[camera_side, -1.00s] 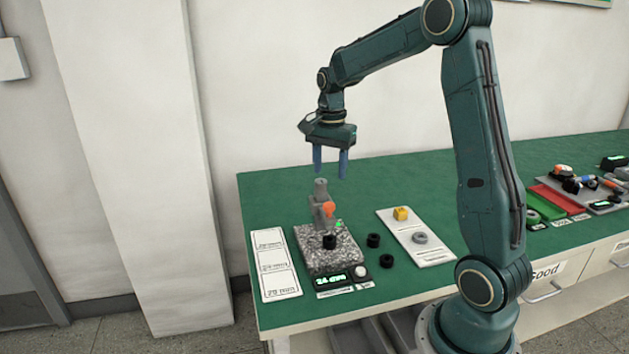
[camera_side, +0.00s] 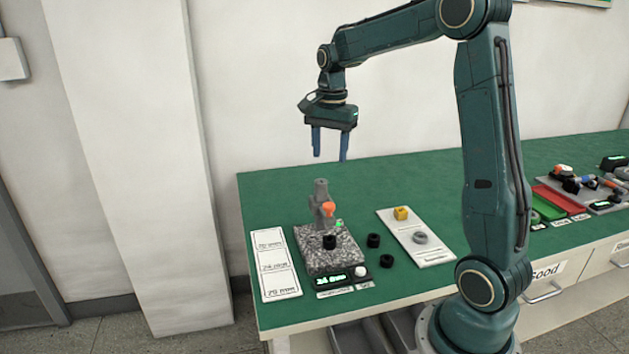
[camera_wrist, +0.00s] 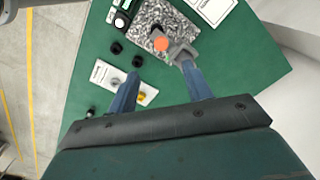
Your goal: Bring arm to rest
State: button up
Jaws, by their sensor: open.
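My gripper (camera_side: 329,145) hangs with its blue fingers pointing down above the green bench, in the air over the back of the measuring station. Its two fingers are apart and nothing is between them. In the wrist view my gripper (camera_wrist: 160,95) also shows both fingers spread and empty. Below stands the grey measuring stand (camera_side: 321,192) with an orange knob (camera_side: 328,208), on a speckled stone plate (camera_side: 345,254). A black ring-shaped part (camera_side: 329,242) sits on the plate. The display in front is lit green, its digits hard to read.
Two black rings (camera_side: 373,241) lie right of the plate. A white label card (camera_side: 272,264) lies left. Red and green trays (camera_side: 560,200) stand far right. Air around the gripper is clear.

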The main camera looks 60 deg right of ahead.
jog(key=s+a+r+n+t, duration=0.3)
jog(key=s+a+n+t, duration=0.2)
jog(key=s+a+n, duration=1.2)
jog(key=s+a, duration=0.2)
jog(key=shift+s+a, duration=0.2)
jog(key=shift+a, duration=0.1)
jog(key=shift+o, duration=0.4)
